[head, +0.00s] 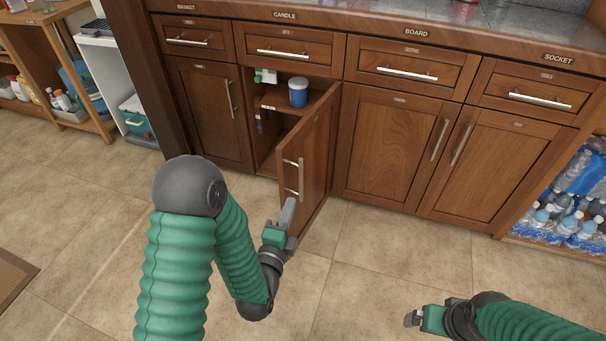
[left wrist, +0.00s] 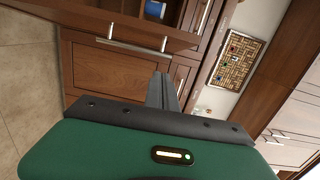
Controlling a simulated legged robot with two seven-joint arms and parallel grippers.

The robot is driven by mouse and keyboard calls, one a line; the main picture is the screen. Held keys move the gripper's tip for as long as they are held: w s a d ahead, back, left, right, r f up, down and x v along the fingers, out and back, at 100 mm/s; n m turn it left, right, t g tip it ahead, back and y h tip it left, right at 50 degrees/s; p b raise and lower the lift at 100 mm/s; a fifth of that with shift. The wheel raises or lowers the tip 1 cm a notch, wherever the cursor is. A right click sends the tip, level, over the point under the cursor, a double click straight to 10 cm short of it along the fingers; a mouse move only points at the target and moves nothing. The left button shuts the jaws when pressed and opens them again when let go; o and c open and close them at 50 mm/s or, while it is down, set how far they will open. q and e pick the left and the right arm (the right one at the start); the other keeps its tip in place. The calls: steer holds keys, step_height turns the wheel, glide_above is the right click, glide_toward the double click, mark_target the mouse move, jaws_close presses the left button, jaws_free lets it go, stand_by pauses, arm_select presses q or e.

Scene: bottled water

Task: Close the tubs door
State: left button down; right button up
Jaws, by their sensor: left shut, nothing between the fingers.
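A brown wooden cabinet door (head: 317,150) under the "CANDLE" label stands open, swung outward on its right-hand side. Its silver bar handle (head: 301,178) faces left. A blue tub with a white lid (head: 298,92) stands on the shelf inside; blue also shows in the left wrist view (left wrist: 155,9). My left gripper (head: 289,208) is shut and empty, just below the handle at the lower part of the door; contact is unclear. Its fingers also show in the left wrist view (left wrist: 162,92). My right gripper (head: 412,319) is low over the floor at right, away from the door; its jaw state is unclear.
Closed cabinets and drawers with silver handles flank the opening. A shelf of bottled water (head: 565,215) is at the far right. A white shelf unit with a green container (head: 137,117) stands at left. The tiled floor (head: 370,255) in front is mostly clear.

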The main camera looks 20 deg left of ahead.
arm_select(q)
steer(key=b, duration=0.5)
glide_toward(291, 162)
steer(key=w+d, duration=0.4)
steer(key=a, duration=0.1)
steer(key=w+a+b, duration=0.1)
steer(key=a, duration=0.1)
steer(key=shift+f+b, duration=0.2)
steer(key=shift+b, duration=0.1)
steer(key=shift+a+r, duration=0.1)
steer(key=shift+a, duration=0.4)
